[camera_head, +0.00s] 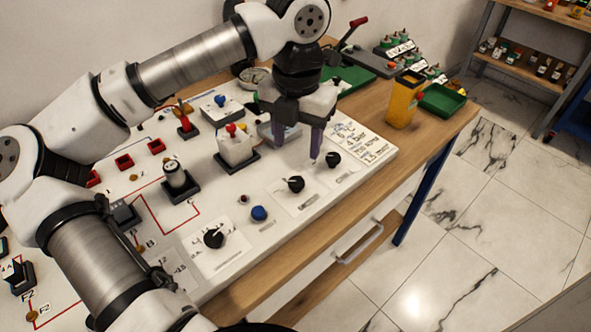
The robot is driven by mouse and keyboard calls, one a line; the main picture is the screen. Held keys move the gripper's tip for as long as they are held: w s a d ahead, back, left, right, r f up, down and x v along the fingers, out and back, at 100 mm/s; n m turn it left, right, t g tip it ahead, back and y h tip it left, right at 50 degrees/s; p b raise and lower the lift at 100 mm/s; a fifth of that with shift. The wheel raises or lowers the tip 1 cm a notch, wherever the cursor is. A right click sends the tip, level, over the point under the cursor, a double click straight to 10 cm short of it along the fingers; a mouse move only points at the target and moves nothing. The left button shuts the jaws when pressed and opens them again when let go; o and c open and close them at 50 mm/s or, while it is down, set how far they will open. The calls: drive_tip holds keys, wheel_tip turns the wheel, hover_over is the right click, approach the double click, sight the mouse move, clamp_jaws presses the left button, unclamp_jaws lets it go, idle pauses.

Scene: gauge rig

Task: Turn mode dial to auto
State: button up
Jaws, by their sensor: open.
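Three black dials sit on white label plates along the front of the pale panel: a left dial (214,238), a middle dial (295,184) and a right dial (333,159). Their labels are too small to read, so I cannot tell which is the mode dial or which setting it points to. My gripper (296,149) is open, with its two purple-grey fingers pointing down over the panel. It is behind the middle dial and left of the right dial. Nothing shows between the fingers, and it appears apart from the dials.
The panel (262,232) also carries a blue button (259,213), a white block with a red knob (236,145) and a black-based cylinder (176,177). A yellow container (404,98) and green tray (443,100) stand at the table's right end. My arm hides much of the left.

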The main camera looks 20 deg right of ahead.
sight(296, 181)
wheel_tip(296, 181, down, 10)
drive_tip(key=shift+r+p, duration=0.15)
drive_tip(key=shift+p, duration=0.55)
drive_tip(key=shift+c, duration=0.2)
drive_tip(key=shift+w, duration=0.1)
drive_tip(key=c, duration=0.9)
